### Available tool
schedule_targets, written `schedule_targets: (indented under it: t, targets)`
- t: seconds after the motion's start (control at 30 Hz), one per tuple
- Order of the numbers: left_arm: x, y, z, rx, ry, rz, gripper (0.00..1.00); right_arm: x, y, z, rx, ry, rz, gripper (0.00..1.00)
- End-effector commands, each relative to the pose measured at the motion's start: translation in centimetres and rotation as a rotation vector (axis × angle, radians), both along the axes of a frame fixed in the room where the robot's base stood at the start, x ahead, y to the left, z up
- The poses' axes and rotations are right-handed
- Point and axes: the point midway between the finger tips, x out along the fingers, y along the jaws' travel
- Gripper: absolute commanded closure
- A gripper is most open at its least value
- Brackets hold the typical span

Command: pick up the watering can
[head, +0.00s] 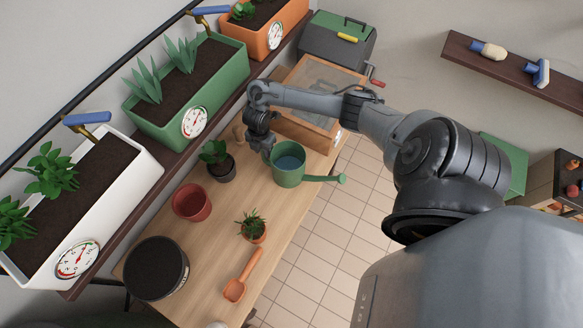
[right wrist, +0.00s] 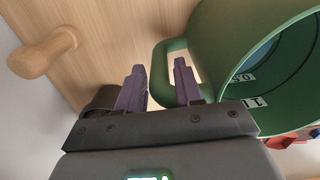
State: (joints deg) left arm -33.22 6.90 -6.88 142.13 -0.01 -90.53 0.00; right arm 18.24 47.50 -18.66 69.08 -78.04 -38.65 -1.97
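The green watering can (head: 289,178) stands upright on the wooden bench in the head view, its spout pointing right. In the right wrist view the can (right wrist: 212,40) is at the right, with its handle (right wrist: 160,72) facing my gripper. My right gripper (head: 268,149) is at the handle side of the can. In the right wrist view its two fingers (right wrist: 159,66) are apart. One finger is left of the handle's outer bar and the other shows at the handle's opening, so the bar appears between them. Contact cannot be told. My left gripper is not in view.
A dark potted plant (head: 222,172), red pot (head: 192,203), small succulent (head: 252,228), orange scoop (head: 240,277) and black round container (head: 156,268) share the bench (head: 215,243). A wooden box (head: 318,92) stands behind the can. A wooden peg-like handle (right wrist: 42,54) lies left of my fingers.

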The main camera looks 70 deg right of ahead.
Motion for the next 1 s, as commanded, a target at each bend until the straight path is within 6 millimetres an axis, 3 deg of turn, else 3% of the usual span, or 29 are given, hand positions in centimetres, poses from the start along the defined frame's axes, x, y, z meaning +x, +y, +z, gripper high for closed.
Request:
schedule_targets:
  t: [0.13,0.4,0.63,1.0]
  targets:
    - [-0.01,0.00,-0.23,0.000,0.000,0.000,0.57,-0.02,-0.07,-1.19,-0.001,0.000,0.000,0.65]
    - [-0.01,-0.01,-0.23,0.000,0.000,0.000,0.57,-0.03,-0.07,-1.34,-0.002,0.000,0.001,0.65]
    - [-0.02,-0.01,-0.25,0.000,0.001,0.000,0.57,-0.03,-0.07,-1.32,-0.002,0.000,0.001,1.00]
    - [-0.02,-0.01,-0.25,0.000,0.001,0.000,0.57,-0.02,-0.08,-1.30,-0.002,0.000,0.001,1.00]
